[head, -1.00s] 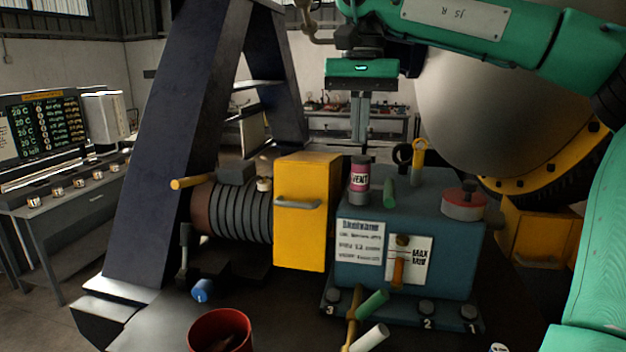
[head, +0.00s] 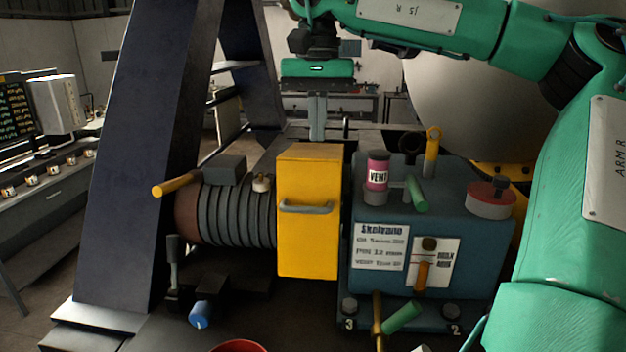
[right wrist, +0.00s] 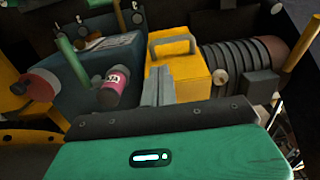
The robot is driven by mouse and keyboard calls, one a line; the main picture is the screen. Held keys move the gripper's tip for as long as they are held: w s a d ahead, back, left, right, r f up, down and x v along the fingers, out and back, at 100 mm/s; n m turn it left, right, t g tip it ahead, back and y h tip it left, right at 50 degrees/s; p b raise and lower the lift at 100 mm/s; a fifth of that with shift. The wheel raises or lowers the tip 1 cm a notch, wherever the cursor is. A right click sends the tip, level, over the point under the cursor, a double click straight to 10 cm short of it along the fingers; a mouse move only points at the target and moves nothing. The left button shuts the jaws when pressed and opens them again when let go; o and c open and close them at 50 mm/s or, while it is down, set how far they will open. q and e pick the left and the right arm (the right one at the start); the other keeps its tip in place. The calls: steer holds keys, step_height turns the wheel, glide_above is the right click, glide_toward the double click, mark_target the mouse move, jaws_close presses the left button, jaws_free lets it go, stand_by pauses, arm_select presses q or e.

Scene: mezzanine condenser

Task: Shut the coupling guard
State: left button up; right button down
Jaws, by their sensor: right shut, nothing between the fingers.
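The coupling guard (head: 308,240) is a yellow box with a grey bar handle (head: 306,207) on its near face. It stands upright between the ribbed grey motor (head: 237,216) and the blue-green housing (head: 375,278). The guard also shows in the right wrist view (right wrist: 185,88), its handle beyond the fingers. My right gripper (head: 317,135) points down, shut and empty, above and behind the guard's top in the head view. In the right wrist view its fingers (right wrist: 157,75) overlap the guard's edge; I cannot tell whether they touch it. My left gripper is not in view.
On the housing stand a pink VENT canister (head: 377,172), a yellow ring-topped lever (head: 432,155) and a red-capped knob (head: 490,198). A yellow peg (head: 175,185) sticks out left of the motor. A dark slanted beam (head: 130,150) rises at the left. A red bucket (head: 238,346) is at the front.

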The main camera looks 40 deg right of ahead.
steer(key=p, duration=0.2)
glide_toward(316, 208)
step_height(316, 208, down, 4)
steer(key=shift+a+r+p, duration=0.1)
steer(key=shift+p, duration=0.95)
steer(key=shift+s+f, duration=0.1)
steer(key=shift+f, duration=0.25)
steer(key=shift+s+f, duration=0.1)
steer(key=shift+f, duration=0.35)
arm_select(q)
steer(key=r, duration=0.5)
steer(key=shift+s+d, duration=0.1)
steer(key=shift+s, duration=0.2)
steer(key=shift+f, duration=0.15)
arm_select(e)
steer(key=shift+f, duration=0.1)
